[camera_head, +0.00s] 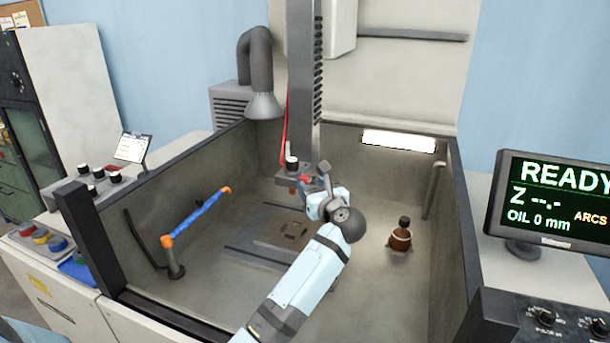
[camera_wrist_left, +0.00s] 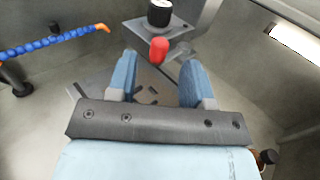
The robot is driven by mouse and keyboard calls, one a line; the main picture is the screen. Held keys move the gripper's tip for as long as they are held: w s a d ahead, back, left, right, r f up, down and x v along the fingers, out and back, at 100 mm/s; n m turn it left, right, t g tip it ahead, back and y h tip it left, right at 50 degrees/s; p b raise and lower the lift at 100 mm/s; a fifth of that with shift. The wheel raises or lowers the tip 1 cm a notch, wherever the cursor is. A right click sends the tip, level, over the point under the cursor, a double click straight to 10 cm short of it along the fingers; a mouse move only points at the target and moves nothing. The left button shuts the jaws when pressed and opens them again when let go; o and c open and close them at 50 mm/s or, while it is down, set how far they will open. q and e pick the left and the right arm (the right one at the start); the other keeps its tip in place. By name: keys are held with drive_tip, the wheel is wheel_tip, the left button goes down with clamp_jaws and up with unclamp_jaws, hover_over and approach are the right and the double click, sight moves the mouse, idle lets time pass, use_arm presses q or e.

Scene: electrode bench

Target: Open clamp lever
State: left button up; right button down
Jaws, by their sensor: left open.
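The clamp lever has a red knob (camera_wrist_left: 158,50), which stands between and slightly beyond the fingertips of my left gripper (camera_wrist_left: 158,64) in the wrist view. My left gripper is open, with a blue finger on each side of the knob and a visible gap to both. In the head view a bit of the red knob (camera_head: 304,180) shows beside my left gripper (camera_head: 308,198), under the machine head (camera_head: 292,170). My wrist hides most of the clamp there. My right gripper is not in view.
The grey tank's walls (camera_head: 445,190) surround my arm. A blue hose with orange ends (camera_head: 197,222) stands at left, and a brown bottle (camera_head: 400,238) at right. A slotted plate (camera_head: 280,236) lies below the head. A monitor (camera_head: 550,200) reads READY.

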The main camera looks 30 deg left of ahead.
sight(306, 179)
use_arm(q)
drive_tip(key=x, duration=0.5)
drive_tip(key=shift+w+a+p, duration=0.2)
drive_tip(key=shift+a+p, duration=0.05)
drive_tip(key=shift+p, duration=0.1)
clamp_jaws()
